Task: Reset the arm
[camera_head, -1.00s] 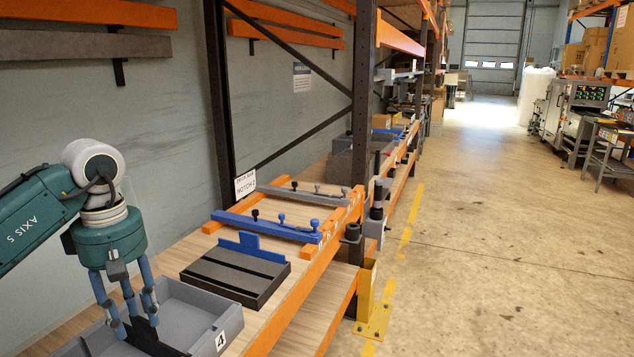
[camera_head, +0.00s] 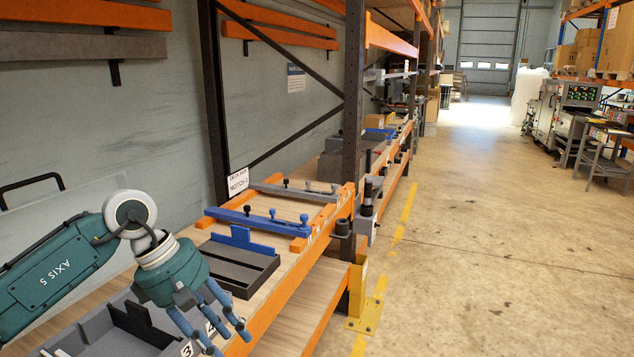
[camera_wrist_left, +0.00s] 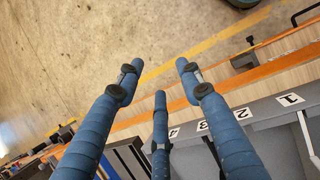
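My left gripper (camera_head: 215,330) has blue fingers and is at the lower left of the head view, tilted to the right over the near edge of the grey bin. The left wrist view shows its fingers (camera_wrist_left: 158,85) spread apart with nothing between them. The grey bin (camera_head: 95,325) stands on the shelf below my wrist, with a black piece (camera_head: 140,322) inside it. My arm hides part of the bin. Number labels on the bin edge show in the left wrist view (camera_wrist_left: 290,99). My right gripper is out of view.
A black ribbed tray with a blue upright plate (camera_head: 240,262) sits just beyond the bin. A blue bar (camera_head: 258,221) and a grey bar (camera_head: 295,192) lie farther along the shelf. A dark rack post (camera_head: 354,110) stands beside them.

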